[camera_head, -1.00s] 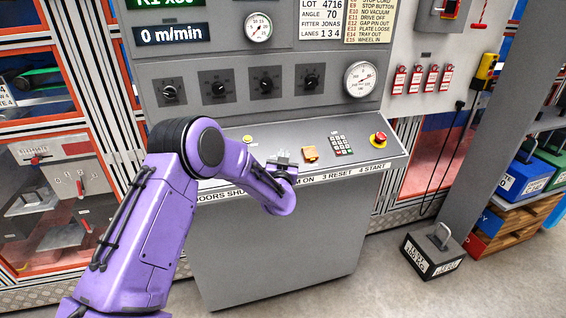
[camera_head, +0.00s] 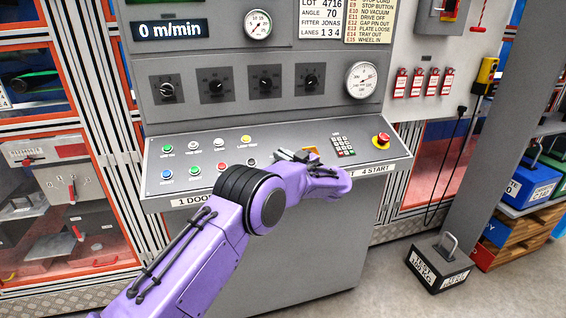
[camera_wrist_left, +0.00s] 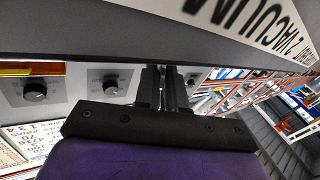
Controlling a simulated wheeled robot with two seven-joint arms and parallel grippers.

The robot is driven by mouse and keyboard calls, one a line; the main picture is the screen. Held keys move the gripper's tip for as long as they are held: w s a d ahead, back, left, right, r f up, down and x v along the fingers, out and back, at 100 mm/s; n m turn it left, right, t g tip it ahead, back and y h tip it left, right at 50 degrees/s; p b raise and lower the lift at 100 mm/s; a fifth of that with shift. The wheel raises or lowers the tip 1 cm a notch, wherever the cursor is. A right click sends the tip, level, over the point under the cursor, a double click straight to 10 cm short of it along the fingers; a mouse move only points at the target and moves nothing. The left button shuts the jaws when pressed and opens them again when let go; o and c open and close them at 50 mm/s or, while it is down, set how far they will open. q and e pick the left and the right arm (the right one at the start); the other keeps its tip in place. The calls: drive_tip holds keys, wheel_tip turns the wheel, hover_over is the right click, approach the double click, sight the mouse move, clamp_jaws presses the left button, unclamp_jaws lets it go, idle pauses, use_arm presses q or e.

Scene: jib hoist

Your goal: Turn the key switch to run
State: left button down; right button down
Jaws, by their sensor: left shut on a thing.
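The sloping grey control desk (camera_head: 215,147) carries rows of coloured buttons, a keypad and a red stop button. My left gripper (camera_head: 296,154) is low over the middle of the desk, between the yellow button and the keypad. It is shut on the key switch, which its jaws hide, so I cannot read the key's position. In the left wrist view the two dark fingers (camera_wrist_left: 166,88) stand close together, with the desk's lettered front strip (camera_wrist_left: 245,18) across the top. My right gripper is not in view.
An orange part (camera_head: 312,150) sits just right of the gripper, then the keypad (camera_head: 342,146) and the red stop button (camera_head: 381,139). A row of dark knobs (camera_head: 265,84) is on the upright panel behind. A black weight block (camera_head: 440,263) stands on the floor at right.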

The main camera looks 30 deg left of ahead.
use_arm(q)
drive_tip(key=shift+n+g+b, duration=0.45)
drive_tip(key=shift+n+g, duration=0.55)
drive_tip(key=shift+g, duration=0.1)
drive_tip(key=c, duration=1.3)
unclamp_jaws()
drive_tip(key=d, duration=0.3)
drive_tip(key=d+b, duration=0.1)
drive_tip(key=d, duration=0.3)
drive_tip(key=d+b, duration=0.1)
drive_tip(key=d, duration=0.2)
drive_tip(key=shift+s+d+f, duration=0.15)
drive_tip(key=shift+s+d, duration=0.15)
drive_tip(key=shift+s, duration=0.05)
